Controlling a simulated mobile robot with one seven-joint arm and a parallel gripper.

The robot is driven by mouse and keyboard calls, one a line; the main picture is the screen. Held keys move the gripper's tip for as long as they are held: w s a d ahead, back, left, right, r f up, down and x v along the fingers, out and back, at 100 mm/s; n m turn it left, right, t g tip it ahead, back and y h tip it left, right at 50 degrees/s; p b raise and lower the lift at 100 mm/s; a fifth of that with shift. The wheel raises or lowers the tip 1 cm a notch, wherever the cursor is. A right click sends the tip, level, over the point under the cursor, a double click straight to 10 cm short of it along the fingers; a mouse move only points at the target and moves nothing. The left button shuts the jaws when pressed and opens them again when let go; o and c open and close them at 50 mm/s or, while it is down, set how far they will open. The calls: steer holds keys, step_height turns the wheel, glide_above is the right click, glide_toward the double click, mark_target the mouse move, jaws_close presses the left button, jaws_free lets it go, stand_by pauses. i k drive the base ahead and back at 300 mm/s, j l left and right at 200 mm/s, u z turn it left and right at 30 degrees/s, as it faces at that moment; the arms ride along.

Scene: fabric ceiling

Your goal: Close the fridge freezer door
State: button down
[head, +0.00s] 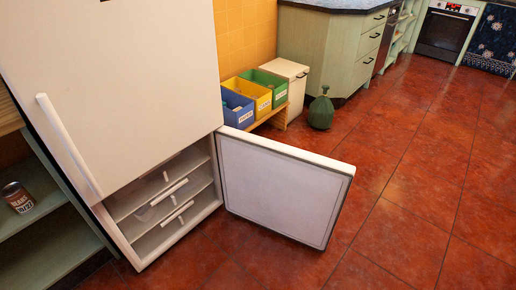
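A white fridge freezer (120,70) stands at the left, its upper door shut, with a long white vertical handle (68,145). Its lower freezer door (280,188) is wide open, swung out to the right, with its pale inner panel facing me. The open freezer compartment (168,200) shows white shelves or drawer fronts inside. The hinge side is at the compartment's right edge. The door's outer face is hidden. My gripper is not in view.
Shelves with a can (18,197) are at left. Red tiled floor (410,200) is clear at right and in front.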

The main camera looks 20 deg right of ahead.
mark_target(299, 196)
steer(key=l+u, duration=0.35)
steer(key=l, duration=1.35)
steer(key=l+u, duration=0.2)
steer(key=l, duration=0.3)
steer(key=l+u, duration=0.2)
steer(key=l, duration=0.3)
steer(key=k+l+u, duration=0.2)
steer(key=l, duration=0.25)
steer(key=l+u, duration=0.2)
steer(key=l, duration=0.3)
steer(key=l+u, duration=0.15)
steer(key=l, duration=0.25)
steer(key=k+l+u, duration=0.15)
steer(key=l, duration=0.25)
steer(key=l+u, duration=0.1)
steer(key=l, duration=0.3)
steer(key=k+l+u, duration=0.15)
steer(key=l, duration=0.2)
steer(key=k+l+u, duration=0.15)
steer(key=l, duration=0.25)
steer(key=k+l, duration=0.1)
steer(key=l, duration=0.2)
steer(key=k+l+u, duration=0.1)
steer(key=l, duration=0.2)
steer(key=k+l, duration=0.1)
steer(key=l, duration=0.15)
steer(key=i+j+z, duration=0.15)
steer(key=k+j, duration=0.05)
steer(key=j, duration=0.05)
